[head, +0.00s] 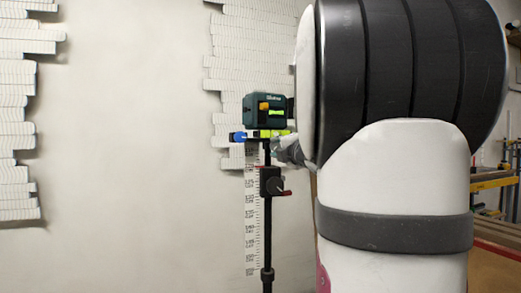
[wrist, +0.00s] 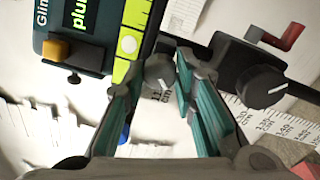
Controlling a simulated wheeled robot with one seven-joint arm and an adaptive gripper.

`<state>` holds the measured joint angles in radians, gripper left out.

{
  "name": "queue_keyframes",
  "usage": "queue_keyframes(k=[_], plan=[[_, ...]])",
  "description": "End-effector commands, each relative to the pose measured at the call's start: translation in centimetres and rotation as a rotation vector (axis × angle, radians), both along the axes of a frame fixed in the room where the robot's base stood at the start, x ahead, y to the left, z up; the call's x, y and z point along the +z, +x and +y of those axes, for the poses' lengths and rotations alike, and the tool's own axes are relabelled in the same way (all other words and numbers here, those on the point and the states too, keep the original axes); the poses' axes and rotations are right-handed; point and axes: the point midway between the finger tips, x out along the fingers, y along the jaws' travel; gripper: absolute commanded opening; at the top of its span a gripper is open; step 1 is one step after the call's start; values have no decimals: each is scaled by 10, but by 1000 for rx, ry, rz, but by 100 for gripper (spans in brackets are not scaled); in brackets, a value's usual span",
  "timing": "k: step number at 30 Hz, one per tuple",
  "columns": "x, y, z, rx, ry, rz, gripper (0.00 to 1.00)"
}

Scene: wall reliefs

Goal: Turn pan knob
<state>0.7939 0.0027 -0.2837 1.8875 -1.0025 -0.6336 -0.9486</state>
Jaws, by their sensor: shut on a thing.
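A grey knob (wrist: 160,71) with a pale mark on its face sits between my fingertips in the wrist view, just below the yellow-green bar; I take it to be the pan knob. My gripper (wrist: 159,78) is shut on it, with the teal finger pads on either side. The dark teal laser level (head: 264,110), with an orange switch and a lit green display, stands on top of a black pole (head: 267,235) in the head view. There my gripper (head: 285,150) reaches the pole's head from the right, mostly hidden by my arm.
A black clamp block (head: 270,181) on the pole carries another dark knob (wrist: 262,87) and a red lever (wrist: 283,37). A blue knob (head: 238,137) sits left of the yellow-green bar (head: 270,133). A white measuring scale (head: 252,220) hangs behind the pole.

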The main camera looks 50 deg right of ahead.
Motion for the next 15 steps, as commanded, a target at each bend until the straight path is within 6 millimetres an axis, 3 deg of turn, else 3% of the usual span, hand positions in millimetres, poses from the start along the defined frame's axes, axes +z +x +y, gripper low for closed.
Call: queue_keyframes(k=[6,7,9,15], plan=[[-2,1,0,2,3,3,0],[-2,1,0,2,3,3,32],[-2,1,0,1,3,2,46],[-1,1,0,1,2,0,46]])
